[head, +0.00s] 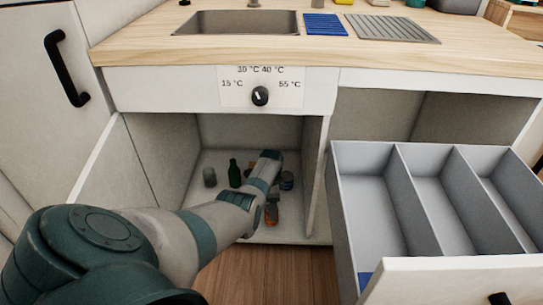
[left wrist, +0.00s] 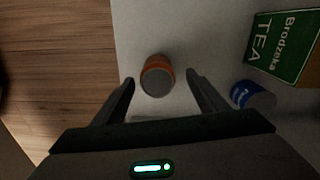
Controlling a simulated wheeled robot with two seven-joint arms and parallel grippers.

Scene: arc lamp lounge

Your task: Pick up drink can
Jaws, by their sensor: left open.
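An orange can with a grey top (head: 271,214) stands on the cabinet floor near its front edge. In the left wrist view this orange can (left wrist: 157,77) lies between and just beyond my two open fingers, with gaps on both sides. My left gripper (left wrist: 160,85) is open and empty; in the head view my left arm reaches into the cabinet and the small, dark gripper (head: 271,196) is close to the orange can. A blue can (head: 286,181) stands farther back on the right; it also shows in the left wrist view (left wrist: 254,95). My right gripper is not in view.
A green tea box (left wrist: 283,45) stands beside the blue can. A green bottle (head: 234,174) and a grey-green jar (head: 210,177) stand deeper inside. An open drawer (head: 375,190) juts out to the right. An open cabinet door (head: 112,165) is at left.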

